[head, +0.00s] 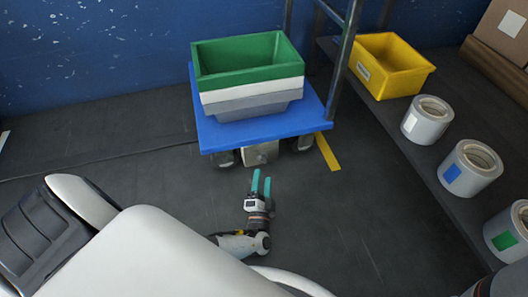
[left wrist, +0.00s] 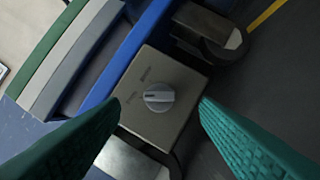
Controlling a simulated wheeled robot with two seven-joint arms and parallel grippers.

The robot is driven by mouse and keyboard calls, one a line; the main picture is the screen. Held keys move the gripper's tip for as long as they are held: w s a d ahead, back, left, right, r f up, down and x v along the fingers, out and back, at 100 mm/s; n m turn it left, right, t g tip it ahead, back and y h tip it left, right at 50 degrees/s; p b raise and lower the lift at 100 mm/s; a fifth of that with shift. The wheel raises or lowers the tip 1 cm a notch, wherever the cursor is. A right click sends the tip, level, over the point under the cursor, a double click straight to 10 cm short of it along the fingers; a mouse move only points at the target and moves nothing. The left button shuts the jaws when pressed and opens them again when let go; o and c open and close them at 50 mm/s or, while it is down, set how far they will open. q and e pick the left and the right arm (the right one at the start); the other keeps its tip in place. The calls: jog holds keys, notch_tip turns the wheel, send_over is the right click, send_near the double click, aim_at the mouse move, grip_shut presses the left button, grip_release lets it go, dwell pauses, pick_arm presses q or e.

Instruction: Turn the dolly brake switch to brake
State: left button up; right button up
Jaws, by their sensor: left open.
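The dolly (head: 265,131) has a blue deck and stands on the dark floor in the head view, with stacked bins on it. Its brake box (head: 260,153) hangs under the front edge. In the left wrist view the box (left wrist: 155,95) shows a round grey switch knob (left wrist: 158,97) with a pale pointer bar and two small labels too blurred to read. My left gripper (head: 262,182) is open, with teal fingers, just in front of the box. In the left wrist view its fingers (left wrist: 160,125) flank the knob with a gap on both sides, not touching it. My right gripper is not seen.
Caster wheels (head: 304,143) sit beside the brake box. Green, white and grey bins (head: 248,60) are stacked on the deck. A shelf at right holds a yellow bin (head: 388,66) and several rolls (head: 470,167). A yellow floor stripe (head: 327,152) lies right of the dolly. Floor in front is clear.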

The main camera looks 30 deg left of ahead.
aim_at(264, 161)
pick_arm(q)
jog(key=b+x, duration=0.1)
jog(key=x, duration=0.4)
jog(key=shift+w+a+r, duration=0.1)
jog(key=shift+w+a, duration=0.1)
jog(key=shift+w, duration=0.05)
jog(key=c, duration=1)
